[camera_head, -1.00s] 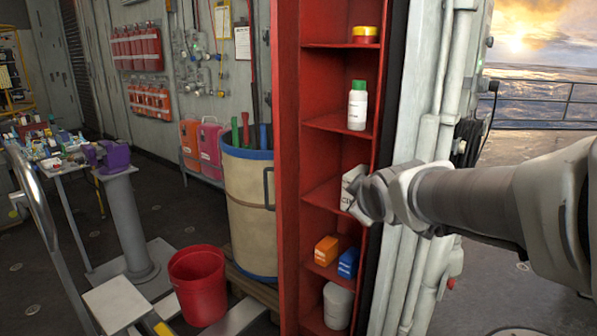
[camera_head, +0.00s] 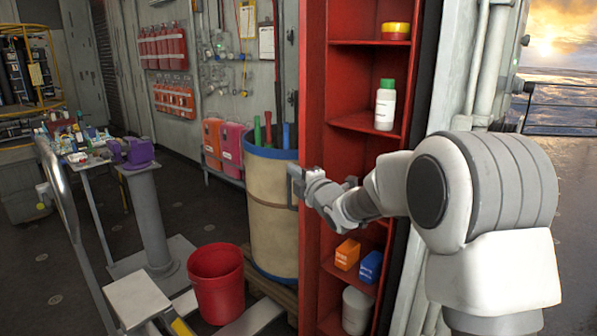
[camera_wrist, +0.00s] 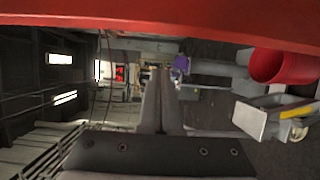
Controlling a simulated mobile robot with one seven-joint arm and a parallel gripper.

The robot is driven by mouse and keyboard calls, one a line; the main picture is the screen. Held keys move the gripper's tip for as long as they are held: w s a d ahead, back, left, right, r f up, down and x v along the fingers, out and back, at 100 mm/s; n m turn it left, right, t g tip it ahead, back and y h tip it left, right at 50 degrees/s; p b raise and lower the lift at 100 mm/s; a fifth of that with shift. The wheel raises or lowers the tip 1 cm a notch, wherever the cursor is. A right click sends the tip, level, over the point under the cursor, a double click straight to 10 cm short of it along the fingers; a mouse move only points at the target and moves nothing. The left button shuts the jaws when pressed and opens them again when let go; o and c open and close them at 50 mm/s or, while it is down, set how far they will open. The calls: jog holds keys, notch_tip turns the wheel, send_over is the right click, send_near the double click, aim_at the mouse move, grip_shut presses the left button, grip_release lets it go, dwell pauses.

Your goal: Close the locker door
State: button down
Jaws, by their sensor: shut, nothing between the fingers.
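The red locker (camera_head: 366,84) stands open at the centre of the head view, its shelves showing. A tall, narrow red panel (camera_head: 312,90) along its left side looks like the locker door seen nearly edge-on. My arm crosses in front of the shelves, and my gripper (camera_head: 297,181) is at the panel's left edge, about mid-height. I cannot tell whether it touches the panel. In the wrist view the gripper's fingers (camera_wrist: 160,85) are shut with nothing between them, and a red surface (camera_wrist: 170,22) runs across the top, close by.
The locker holds a white bottle with a green cap (camera_head: 385,104), a yellow-red tin (camera_head: 396,31), and orange (camera_head: 347,254) and blue (camera_head: 370,266) boxes. A beige drum (camera_head: 268,215) and a red bucket (camera_head: 216,282) stand left of the panel. Pipes (camera_head: 482,60) run on the right.

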jog(key=shift+w+d+p, duration=0.15)
jog(key=shift+w+p, duration=0.75)
jog(key=shift+w, duration=2)
